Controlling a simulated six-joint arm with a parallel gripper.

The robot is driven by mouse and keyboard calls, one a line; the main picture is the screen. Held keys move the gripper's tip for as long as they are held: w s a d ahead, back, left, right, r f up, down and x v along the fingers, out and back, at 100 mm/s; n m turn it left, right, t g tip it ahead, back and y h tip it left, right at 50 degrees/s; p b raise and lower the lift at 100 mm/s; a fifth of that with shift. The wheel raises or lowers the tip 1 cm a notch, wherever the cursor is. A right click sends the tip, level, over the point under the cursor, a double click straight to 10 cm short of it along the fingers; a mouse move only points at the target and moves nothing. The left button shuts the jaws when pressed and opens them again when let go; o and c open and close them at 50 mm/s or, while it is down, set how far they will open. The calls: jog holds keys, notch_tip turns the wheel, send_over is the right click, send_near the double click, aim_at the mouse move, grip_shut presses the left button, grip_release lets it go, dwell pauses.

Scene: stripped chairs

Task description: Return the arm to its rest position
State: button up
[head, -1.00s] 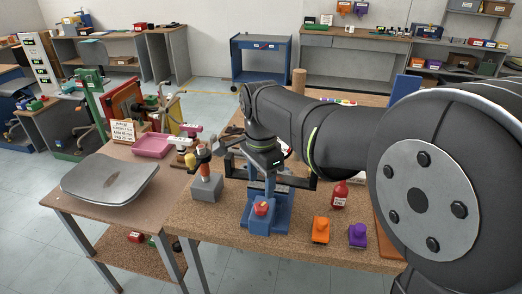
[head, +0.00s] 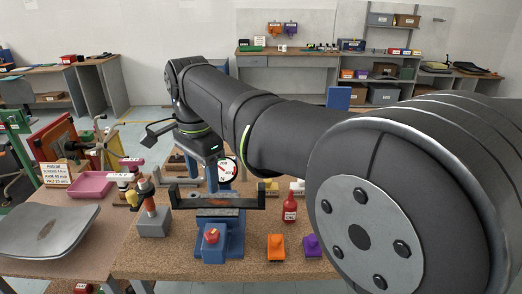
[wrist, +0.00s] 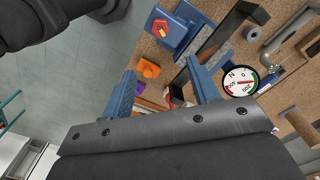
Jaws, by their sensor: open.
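My gripper (wrist: 160,68) shows in the wrist view with two blue fingers spread wide and nothing between them. It hangs above the workbench, pointing down. In the head view my dark arm reaches across the bench from the lower right, and its wrist end is above and behind a blue fixture (head: 221,238). The fixture has a red knob (head: 211,236) and a black bracket (head: 217,204) over it. The fixture shows at the top of the wrist view (wrist: 178,36), beyond the fingers.
An orange block (head: 276,247), a purple block (head: 312,245) and a red bottle (head: 290,207) stand right of the fixture. A round dial (wrist: 240,82) is right of the fingers. A grey-based post (head: 153,222), pink tray (head: 91,185) and grey seat shell (head: 47,231) are left.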

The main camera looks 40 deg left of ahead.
aim_at(212, 233)
notch_tip(212, 233, down, 18)
jog(key=shift+r, duration=0.25)
dwell(0.6)
jog(key=shift+r, duration=0.1)
